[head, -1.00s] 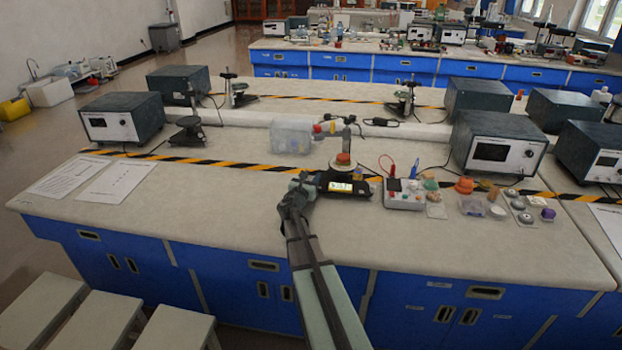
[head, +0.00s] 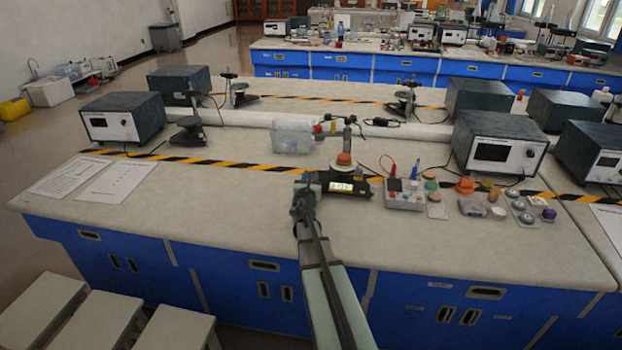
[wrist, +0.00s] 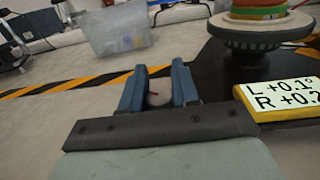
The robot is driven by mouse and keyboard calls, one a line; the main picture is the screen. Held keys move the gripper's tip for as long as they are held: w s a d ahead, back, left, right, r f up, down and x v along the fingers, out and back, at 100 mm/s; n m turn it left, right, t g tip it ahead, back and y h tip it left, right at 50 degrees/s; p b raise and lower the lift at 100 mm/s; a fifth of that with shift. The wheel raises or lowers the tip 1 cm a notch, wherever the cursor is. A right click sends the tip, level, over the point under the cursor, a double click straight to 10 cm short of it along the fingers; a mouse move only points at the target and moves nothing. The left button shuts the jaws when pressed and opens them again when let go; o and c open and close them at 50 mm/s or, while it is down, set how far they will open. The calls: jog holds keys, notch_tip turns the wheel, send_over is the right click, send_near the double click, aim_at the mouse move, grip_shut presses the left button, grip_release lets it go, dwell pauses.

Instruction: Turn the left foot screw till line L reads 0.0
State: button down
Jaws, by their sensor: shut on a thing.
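The levelling device has a dark base plate (wrist: 225,64) with a round dark stage carrying orange and green discs (wrist: 262,25). Its yellow-framed display (wrist: 285,97) reads L +0.1° in the wrist view; the R line starts +0.2 and is cut off at the edge. In the head view my gripper (head: 307,183) is at the device's left; the knob is hidden there.
A clear plastic bin (head: 292,136) stands behind the device. A grey box with leads (head: 403,196) and several small items are to the right. Black-and-yellow tape (head: 220,164) runs behind. Bench top to the left is clear up to two paper sheets (head: 114,181).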

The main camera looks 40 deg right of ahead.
dwell(0.4)
jog(key=c, duration=0.9)
grip_release()
jog(key=shift+c, duration=0.2)
jog(key=shift+a, duration=0.1)
jog(key=v, duration=1.3)
jog(key=shift+s+a, duration=0.1)
jog(key=shift+s, duration=0.3)
jog(key=shift+c, duration=0.2)
